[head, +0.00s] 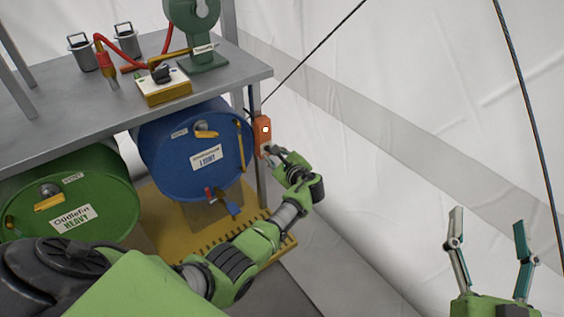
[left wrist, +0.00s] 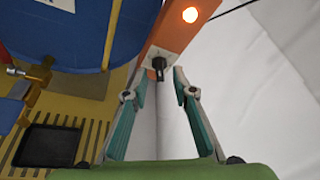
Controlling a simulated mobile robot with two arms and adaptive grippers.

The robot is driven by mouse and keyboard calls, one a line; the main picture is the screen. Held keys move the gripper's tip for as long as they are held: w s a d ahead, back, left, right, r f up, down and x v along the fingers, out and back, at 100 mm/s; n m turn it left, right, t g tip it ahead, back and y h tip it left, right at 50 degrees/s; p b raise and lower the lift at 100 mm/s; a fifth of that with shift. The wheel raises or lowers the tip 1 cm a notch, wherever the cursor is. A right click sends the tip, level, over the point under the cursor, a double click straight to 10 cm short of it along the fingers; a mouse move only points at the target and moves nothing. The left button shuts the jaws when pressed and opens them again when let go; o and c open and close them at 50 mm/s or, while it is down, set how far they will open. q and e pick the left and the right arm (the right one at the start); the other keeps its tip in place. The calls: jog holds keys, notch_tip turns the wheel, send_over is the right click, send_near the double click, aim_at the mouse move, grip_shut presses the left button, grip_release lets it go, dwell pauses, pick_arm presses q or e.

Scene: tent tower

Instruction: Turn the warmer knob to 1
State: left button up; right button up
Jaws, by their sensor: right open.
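The warmer is an orange box (head: 263,131) with a small light, fixed by the table leg beside the blue drum. In the left wrist view the orange box (left wrist: 184,32) shows a glowing orange light and, on its lower face, a dark knob (left wrist: 158,66). My left gripper (left wrist: 158,76) is open. Its fingertips are on either side of the knob, with gaps visible. In the head view my left gripper (head: 270,155) is just below the box, hiding the knob. The knob's setting marks are too small to read. My right gripper (head: 488,218) is open and empty at the lower right.
A blue drum (head: 175,163) and a green drum (head: 105,190) lie under the grey metal table (head: 235,70). A yellow tray (head: 157,215) is beneath them. A dark rope runs from the table leg up the white tent wall (head: 400,80). Space around my right gripper is clear.

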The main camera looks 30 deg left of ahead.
pick_arm(q)
jog(key=v, duration=1)
